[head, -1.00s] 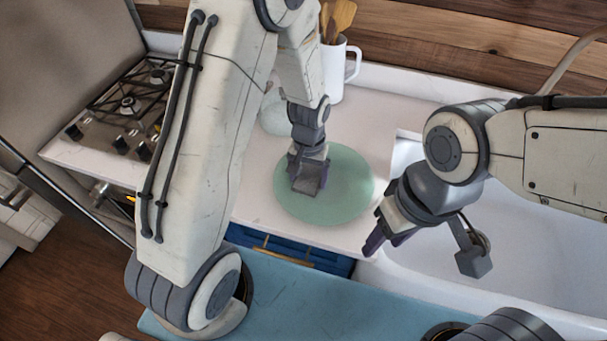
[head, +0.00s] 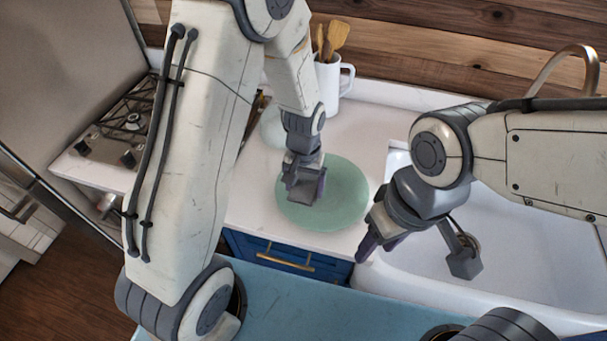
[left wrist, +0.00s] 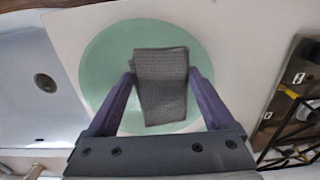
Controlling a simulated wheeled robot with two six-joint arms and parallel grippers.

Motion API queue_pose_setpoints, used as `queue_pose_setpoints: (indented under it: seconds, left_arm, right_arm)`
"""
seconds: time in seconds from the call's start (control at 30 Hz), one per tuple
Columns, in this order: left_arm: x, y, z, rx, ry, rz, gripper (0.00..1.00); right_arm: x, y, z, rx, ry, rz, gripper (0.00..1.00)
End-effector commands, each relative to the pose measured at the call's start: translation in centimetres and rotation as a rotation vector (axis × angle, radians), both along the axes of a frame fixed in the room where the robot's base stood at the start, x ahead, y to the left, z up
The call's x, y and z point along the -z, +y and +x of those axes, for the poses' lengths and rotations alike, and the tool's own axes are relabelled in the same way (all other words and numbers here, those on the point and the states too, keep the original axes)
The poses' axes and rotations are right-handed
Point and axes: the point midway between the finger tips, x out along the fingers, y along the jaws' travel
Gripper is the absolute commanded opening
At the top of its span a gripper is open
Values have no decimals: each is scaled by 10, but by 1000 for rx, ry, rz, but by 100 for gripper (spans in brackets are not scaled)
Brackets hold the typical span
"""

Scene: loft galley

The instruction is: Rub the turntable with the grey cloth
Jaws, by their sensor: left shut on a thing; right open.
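The turntable (head: 346,196) is a round pale green disc on the white counter. It also shows in the left wrist view (left wrist: 100,75). The grey cloth (left wrist: 161,85) is a folded woven rectangle between my left fingers, over the disc. My left gripper (head: 304,190) is shut on the cloth above the left part of the turntable; I cannot tell whether the cloth touches the disc. In the head view the gripper hides most of the cloth. My right gripper (head: 372,243) is open and empty, at the counter's edge beside the sink, right of the turntable.
A white mug (head: 331,75) with wooden utensils stands behind the turntable. A gas hob (head: 130,125) is at the left. The white sink (head: 510,240) with its tap (head: 575,55) is at the right. A blue drawer (head: 285,258) lies below the counter.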

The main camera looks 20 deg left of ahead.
Motion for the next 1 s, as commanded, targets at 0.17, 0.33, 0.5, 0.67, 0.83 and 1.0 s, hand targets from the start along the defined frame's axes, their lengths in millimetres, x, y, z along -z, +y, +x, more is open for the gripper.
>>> queue_pose_setpoints:
  seconds: [0.17, 0.33, 0.5, 0.67, 0.83, 1.0]
  left_arm:
    - [-19, 0, 0, -1, -1, 0, 42]
    - [-23, 1, 0, -1, 0, 0, 42]
    - [-22, 1, 0, -2, 0, 0, 42]
    - [-22, 1, 0, -2, -1, 0, 42]
    - [-21, 2, 1, -1, -1, 0, 42]
    - [-10, 16, 18, 57, -8, -1, 42]
  right_arm:
    - [-17, 0, 0, -3, 0, 0, 50]
    - [-20, 0, 0, -4, 0, 0, 50]
    - [-19, 0, 0, -3, 0, 0, 50]
    - [-19, 0, 0, -3, 0, 0, 50]
    - [-17, 0, 0, -3, 0, 0, 50]
    - [13, 0, 0, -2, 0, 0, 50]
